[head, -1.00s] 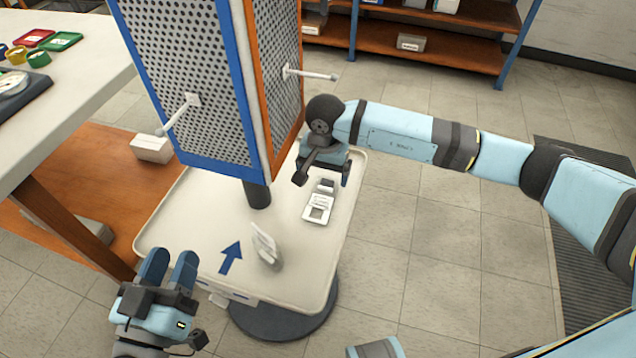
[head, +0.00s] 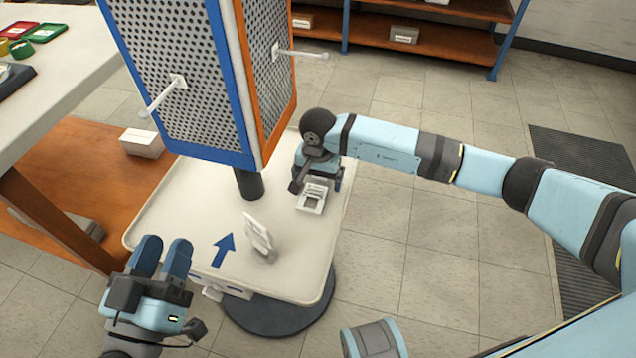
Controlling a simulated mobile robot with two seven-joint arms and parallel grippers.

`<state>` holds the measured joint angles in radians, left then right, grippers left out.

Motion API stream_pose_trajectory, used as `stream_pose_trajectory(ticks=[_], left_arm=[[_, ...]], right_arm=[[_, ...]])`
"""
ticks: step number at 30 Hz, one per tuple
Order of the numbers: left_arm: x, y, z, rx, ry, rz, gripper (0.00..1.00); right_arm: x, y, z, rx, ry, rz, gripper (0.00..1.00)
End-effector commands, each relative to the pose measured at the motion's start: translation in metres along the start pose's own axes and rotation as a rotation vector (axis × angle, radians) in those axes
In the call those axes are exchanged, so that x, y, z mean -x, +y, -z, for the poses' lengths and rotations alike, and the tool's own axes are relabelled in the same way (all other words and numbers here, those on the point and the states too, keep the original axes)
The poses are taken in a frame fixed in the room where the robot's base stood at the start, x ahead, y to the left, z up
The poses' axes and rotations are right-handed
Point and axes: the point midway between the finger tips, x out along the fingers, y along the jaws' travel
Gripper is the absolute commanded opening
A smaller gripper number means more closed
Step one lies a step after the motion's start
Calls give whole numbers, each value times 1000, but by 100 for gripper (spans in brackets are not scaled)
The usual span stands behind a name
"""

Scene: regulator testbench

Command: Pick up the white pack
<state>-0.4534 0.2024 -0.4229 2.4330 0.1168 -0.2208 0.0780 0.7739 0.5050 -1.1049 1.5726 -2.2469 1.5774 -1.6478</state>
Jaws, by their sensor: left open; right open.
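A flat white pack (head: 311,201) with a grey window lies on the white round-cornered tray (head: 290,285), right of the post. A second white item (head: 258,233), thin and tilted up on a small stand, is near the tray's blue arrow; I cannot tell for sure which one is the task's pack. My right gripper (head: 317,187) is open, pointing down over the far end of the flat pack and hiding part of it. I cannot tell whether it touches the pack. My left gripper (head: 163,247) is open and empty off the tray's front left corner.
A perforated display column (head: 185,85) with two white hooks (head: 163,95) stands on a post (head: 249,184) beside the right gripper. A white table (head: 70,80) with an orange-brown lower shelf (head: 90,180) is at left. Shelving (head: 440,60) stands at the back.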

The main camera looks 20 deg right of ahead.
Motion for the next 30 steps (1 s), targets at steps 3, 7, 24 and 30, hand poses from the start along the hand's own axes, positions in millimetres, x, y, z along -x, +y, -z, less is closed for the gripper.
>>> stream_pose_trajectory(ticks=[3,7,24,30], left_arm=[[0,0,-1,0,0,0,43],[0,-1,-3,0,1,0,43],[1,-1,-5,-1,2,0,43],[1,-1,-5,-1,2,1,43]], right_arm=[[-1,0,0,0,0,0,94],[-3,0,0,1,1,0,94],[-5,0,0,0,0,0,73],[-5,0,0,0,0,0,39]])
